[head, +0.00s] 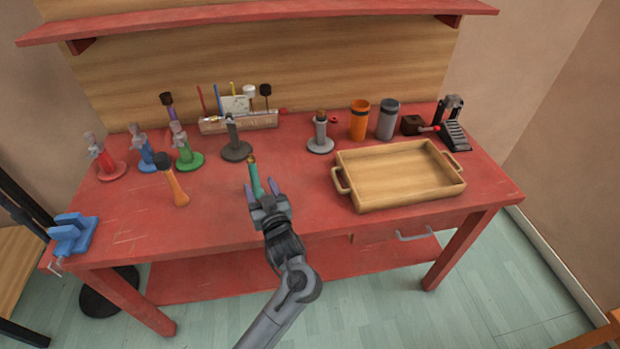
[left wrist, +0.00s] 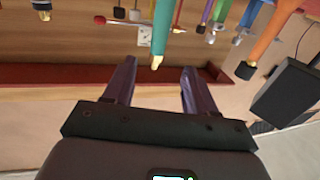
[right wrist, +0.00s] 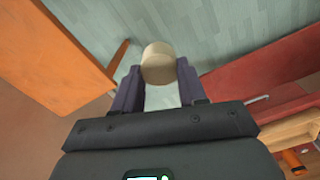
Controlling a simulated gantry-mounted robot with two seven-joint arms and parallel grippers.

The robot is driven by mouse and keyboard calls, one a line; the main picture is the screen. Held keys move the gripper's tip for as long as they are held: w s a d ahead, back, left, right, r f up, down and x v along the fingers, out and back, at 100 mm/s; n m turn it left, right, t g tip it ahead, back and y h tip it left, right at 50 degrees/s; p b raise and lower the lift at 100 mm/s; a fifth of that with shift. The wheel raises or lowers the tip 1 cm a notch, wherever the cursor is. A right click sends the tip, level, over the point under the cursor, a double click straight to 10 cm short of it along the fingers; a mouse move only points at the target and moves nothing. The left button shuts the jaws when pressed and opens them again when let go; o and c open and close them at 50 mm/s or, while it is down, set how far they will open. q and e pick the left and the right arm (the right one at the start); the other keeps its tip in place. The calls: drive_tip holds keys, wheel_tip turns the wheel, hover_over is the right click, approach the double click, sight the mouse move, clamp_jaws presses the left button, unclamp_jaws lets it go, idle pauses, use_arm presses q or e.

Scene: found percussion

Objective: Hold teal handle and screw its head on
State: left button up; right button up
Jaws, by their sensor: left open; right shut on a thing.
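The teal handle (head: 255,178) stands near the front middle of the bench with a brass-coloured tip at its top and no head on it. My left gripper (head: 261,190) is open at the handle. In the left wrist view the handle (left wrist: 165,25) shows between the two purple fingers, apart from both; its depth relative to the fingertips is hard to tell. In the right wrist view my right gripper (right wrist: 157,82) is shut on a cream cylindrical head (right wrist: 158,62), held over the floor. The right gripper and this head are out of the head view.
An orange mallet (head: 178,188) stands left of the teal handle, and a blue vise (head: 73,235) is at the front left corner. Several coloured stands line the back left. A wooden tray (head: 401,177) fills the right. The red bench top (head: 215,215) is clear around the handle's front.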

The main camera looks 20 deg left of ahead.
sight(252, 168)
use_arm(q)
drive_tip(key=shift+a, duration=0.1)
drive_tip(key=shift+b+x, duration=0.8)
drive_tip(key=shift+x, duration=2.55)
use_arm(e)
drive_tip(key=shift+f, duration=0.8)
use_arm(q)
drive_tip(key=shift+w, duration=0.1)
drive_tip(key=shift+b+x, duration=0.95)
drive_tip(key=shift+x, duration=1.6)
use_arm(e)
drive_tip(key=shift+f, duration=0.95)
use_arm(q)
drive_tip(key=shift+w+f, duration=0.1)
clamp_jaws()
